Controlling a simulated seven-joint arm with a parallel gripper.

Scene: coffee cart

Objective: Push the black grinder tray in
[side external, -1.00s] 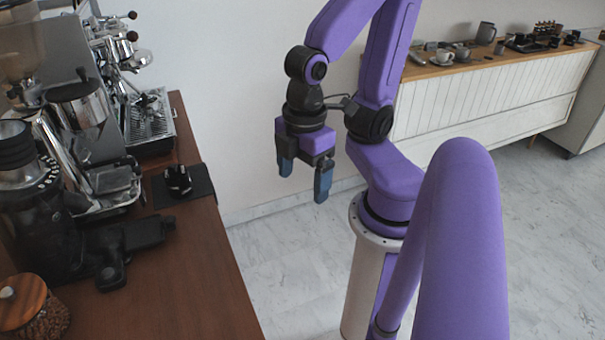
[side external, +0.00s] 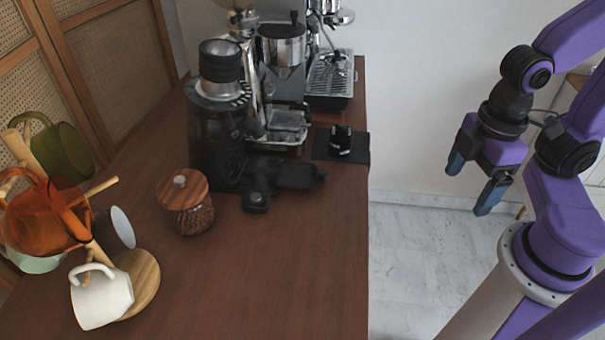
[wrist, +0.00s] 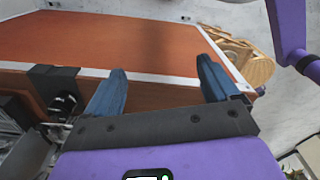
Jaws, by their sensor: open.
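The black coffee grinder (side external: 215,135) stands on the brown counter in the side view. A flat black piece (side external: 300,176), which looks like the grinder tray, sticks out from its base toward the counter's right edge. A black knob-like part (side external: 256,199) lies at the front of the base. How far the tray is out of the grinder is hard to tell. My gripper (side external: 473,182) is open and empty, in the air right of the counter and well apart from the tray. Its blue fingers (wrist: 160,88) show spread in the wrist view, where I cannot make out the tray.
A black mat (side external: 361,153) with a tamper (side external: 341,139) lies behind the tray near the counter edge. An espresso machine (side external: 330,75) stands at the back. A bean jar (side external: 186,205) and a mug tree (side external: 143,275) stand left. The front right counter (side external: 290,280) is clear.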

